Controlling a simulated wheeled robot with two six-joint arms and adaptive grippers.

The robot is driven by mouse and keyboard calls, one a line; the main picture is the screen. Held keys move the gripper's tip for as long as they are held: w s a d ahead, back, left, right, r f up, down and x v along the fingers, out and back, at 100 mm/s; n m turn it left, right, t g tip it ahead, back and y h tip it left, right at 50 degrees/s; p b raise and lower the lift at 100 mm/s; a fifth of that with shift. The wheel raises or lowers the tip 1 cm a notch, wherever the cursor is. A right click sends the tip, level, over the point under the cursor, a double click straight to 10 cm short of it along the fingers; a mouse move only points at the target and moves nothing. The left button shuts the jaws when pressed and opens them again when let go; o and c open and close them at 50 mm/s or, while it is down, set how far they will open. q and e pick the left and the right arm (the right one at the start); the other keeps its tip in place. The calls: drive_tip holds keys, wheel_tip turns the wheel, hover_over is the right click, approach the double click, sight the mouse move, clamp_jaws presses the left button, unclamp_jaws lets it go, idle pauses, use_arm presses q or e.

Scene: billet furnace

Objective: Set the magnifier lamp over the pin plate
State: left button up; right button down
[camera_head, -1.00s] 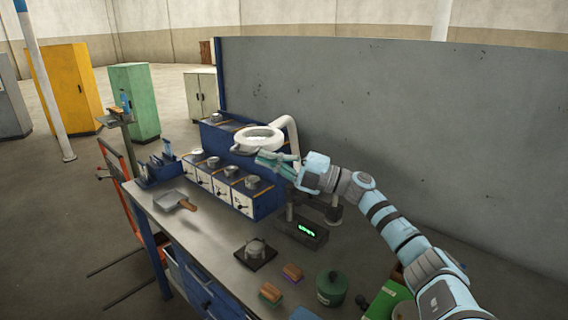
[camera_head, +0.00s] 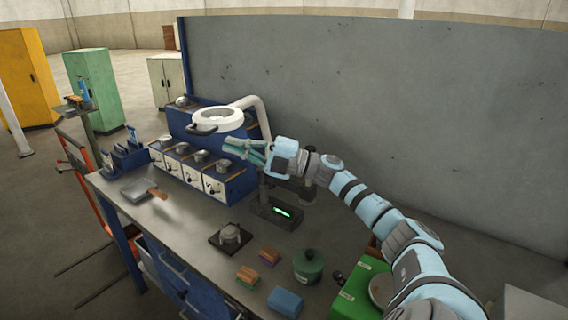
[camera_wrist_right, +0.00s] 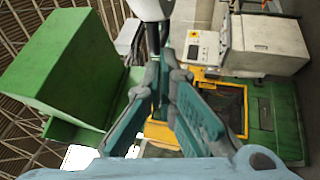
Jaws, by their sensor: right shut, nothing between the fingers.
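The magnifier lamp (camera_head: 218,119) is a white ring head with a dark handle at its front left, on a thick white arm that bends down behind my right gripper. My right gripper (camera_head: 232,147) is just below and right of the ring in the head view, shut and empty. In the right wrist view its teal fingers (camera_wrist_right: 165,75) show with nothing between them, and a white rounded part is cut off at the top. A dark square plate with a round metal piece (camera_head: 230,235) lies on the bench, perhaps the pin plate. My left gripper is not in view.
A blue drawer unit (camera_head: 236,190) with metal pieces on top stands under the lamp. A small device with a green display (camera_head: 278,212) is right of it. Brushes, a green canister (camera_head: 308,266) and a green box (camera_head: 357,290) lie nearer.

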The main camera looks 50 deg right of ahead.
drive_tip(key=s+d+f+p, duration=0.2)
drive_tip(key=s+p, duration=0.3)
drive_tip(key=s, duration=0.4)
drive_tip(key=shift+s+d+f, duration=0.2)
drive_tip(key=shift+s+d, duration=0.2)
drive_tip(key=shift+d, duration=0.15)
